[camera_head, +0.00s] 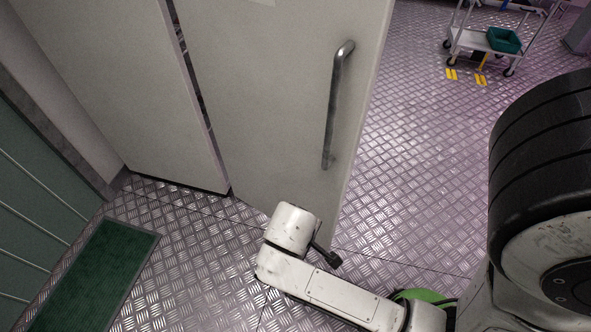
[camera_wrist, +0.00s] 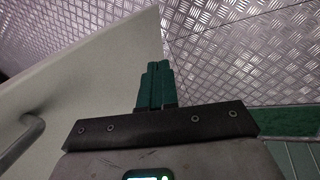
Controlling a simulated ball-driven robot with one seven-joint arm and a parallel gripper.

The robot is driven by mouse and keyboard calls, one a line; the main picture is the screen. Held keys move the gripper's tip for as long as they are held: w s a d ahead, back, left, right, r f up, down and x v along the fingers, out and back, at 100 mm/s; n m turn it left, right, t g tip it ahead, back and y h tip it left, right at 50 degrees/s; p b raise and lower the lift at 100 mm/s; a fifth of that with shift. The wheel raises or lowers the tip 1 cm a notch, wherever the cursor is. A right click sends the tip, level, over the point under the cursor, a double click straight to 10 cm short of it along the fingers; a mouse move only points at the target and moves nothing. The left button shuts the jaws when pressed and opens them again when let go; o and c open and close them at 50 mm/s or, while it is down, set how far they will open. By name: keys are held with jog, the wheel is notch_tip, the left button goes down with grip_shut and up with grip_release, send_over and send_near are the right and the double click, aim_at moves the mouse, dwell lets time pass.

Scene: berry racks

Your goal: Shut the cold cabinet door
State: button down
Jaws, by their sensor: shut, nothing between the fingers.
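The cold cabinet door (camera_head: 265,95) is a pale grey panel with a tall metal bar handle (camera_head: 337,110). It stands open, angled out from the neighbouring panel, with a dark gap along its left side. My gripper (camera_head: 331,259) is low by the door's free edge, its fingers mostly hidden by my wrist in the head view. In the wrist view, the green fingers of my gripper (camera_wrist: 155,78) are shut and empty. There the door (camera_wrist: 95,75) fills the left and its handle (camera_wrist: 20,142) shows at lower left. I cannot tell whether the fingers touch the door.
A pale fixed panel (camera_head: 110,80) stands left of the door. A green mat (camera_head: 98,275) lies on the metal floor at lower left, beside a green wall (camera_head: 25,200). A trolley with a green crate (camera_head: 503,40) stands at upper right. The floor right of the door is clear.

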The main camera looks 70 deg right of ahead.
jog(key=d+h, duration=0.1)
jog(key=m+g+h+b, duration=0.1)
jog(key=g+h+b, duration=0.25)
jog(key=h, duration=0.85)
send_near(318, 155)
jog(key=shift+h, duration=0.3)
jog(key=p+x, duration=0.1)
jog(key=x, duration=0.5)
jog(key=shift+s+d+f, duration=0.1)
jog(key=shift+s+d, duration=0.1)
jog(key=shift+d, duration=0.2)
